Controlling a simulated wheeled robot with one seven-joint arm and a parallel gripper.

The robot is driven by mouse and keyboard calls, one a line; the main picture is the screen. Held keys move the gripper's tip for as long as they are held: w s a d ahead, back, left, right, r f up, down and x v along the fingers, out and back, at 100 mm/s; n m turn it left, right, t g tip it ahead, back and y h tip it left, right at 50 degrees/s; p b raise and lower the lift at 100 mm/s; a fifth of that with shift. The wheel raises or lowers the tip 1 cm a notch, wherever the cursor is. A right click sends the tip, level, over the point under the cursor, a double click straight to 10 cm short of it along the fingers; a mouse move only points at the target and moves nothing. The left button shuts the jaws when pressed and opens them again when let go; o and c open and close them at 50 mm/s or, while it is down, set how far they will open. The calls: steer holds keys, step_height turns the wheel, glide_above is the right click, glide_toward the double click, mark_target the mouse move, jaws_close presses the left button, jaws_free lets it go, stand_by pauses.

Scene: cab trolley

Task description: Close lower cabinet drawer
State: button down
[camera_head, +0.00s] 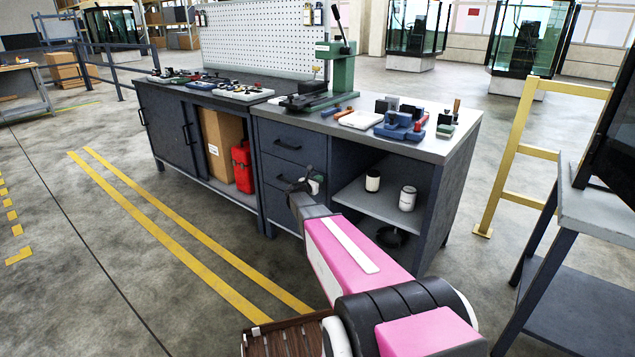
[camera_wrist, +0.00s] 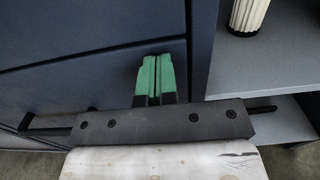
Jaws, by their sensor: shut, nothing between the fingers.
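The drawer column of the dark blue-grey workbench cabinet shows in the head view, with an upper drawer (camera_head: 287,146) that looks flush. The lower drawer front (camera_head: 283,178) is below it, partly hidden by my gripper; I cannot tell how far it stands out. My gripper (camera_head: 310,183) is at the right side of this front. In the wrist view my green fingertips (camera_wrist: 154,78) are together, with nothing between them, against the dark drawer panel (camera_wrist: 95,88). Whether they touch it is unclear.
Right of the drawers, an open shelf (camera_head: 365,196) holds a white-labelled jar (camera_head: 407,198) and a smaller container (camera_head: 373,180). A red canister (camera_head: 242,167) stands in the left bay. A yellow frame (camera_head: 512,150) and a grey table (camera_head: 600,210) are at the right.

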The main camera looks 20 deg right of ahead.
steer(key=shift+w+d, duration=0.2)
steer(key=v, duration=1.4)
steer(key=s+d+f+m+g+y, duration=0.1)
steer(key=s+f+m+g+y, duration=0.2)
steer(key=s+m, duration=0.5)
steer(key=s+d+f+m+g+y, duration=0.15)
steer(key=s+m+g, duration=0.4)
steer(key=s, duration=0.55)
steer(key=s+a+m+g+y, duration=0.2)
steer(key=s+a+m+y, duration=0.7)
steer(key=s, duration=0.5)
steer(key=m+y, duration=0.1)
steer(key=m, duration=0.1)
steer(key=shift+s+a+r+m, duration=0.25)
steer(key=shift+a+r+m, duration=0.05)
steer(key=shift+r+m, duration=0.1)
steer(key=shift+w, duration=0.1)
